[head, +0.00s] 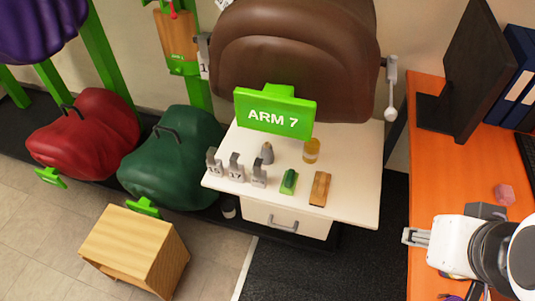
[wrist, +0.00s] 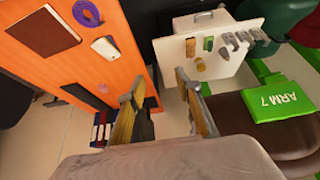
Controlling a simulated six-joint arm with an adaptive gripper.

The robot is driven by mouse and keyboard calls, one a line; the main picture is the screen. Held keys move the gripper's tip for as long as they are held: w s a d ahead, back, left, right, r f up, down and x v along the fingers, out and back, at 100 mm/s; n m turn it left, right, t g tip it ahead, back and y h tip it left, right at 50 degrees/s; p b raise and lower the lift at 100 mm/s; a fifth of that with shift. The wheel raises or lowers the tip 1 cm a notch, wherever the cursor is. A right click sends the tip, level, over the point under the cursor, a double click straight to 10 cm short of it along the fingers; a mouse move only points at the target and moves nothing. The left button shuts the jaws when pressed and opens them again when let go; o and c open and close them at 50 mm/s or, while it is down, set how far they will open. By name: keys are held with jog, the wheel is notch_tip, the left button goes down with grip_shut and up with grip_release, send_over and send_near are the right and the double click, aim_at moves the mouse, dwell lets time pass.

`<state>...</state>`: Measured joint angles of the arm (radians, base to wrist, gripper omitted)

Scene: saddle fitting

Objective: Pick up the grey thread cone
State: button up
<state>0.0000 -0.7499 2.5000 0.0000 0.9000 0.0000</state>
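The grey thread cone (head: 267,153) stands upright on the white table, behind the grey metal pieces and left of a yellow cylinder. In the wrist view the cone (wrist: 223,52) is small and far off, beyond my fingers. My gripper (head: 415,237) is over the orange desk at the right, well away from the cone. In the wrist view my gripper (wrist: 161,82) has its two fingers wide apart with nothing between them.
The white table (head: 350,205) also bears a yellow cylinder (head: 311,150), a green block (head: 288,182), a wooden block (head: 320,188) and grey metal pieces (head: 236,168). A green ARM 7 sign (head: 274,110) rises behind the cone. A monitor (head: 468,70) stands on the orange desk (head: 425,165).

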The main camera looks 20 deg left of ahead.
jog(key=o, duration=0.4)
jog(key=shift+w, duration=0.1)
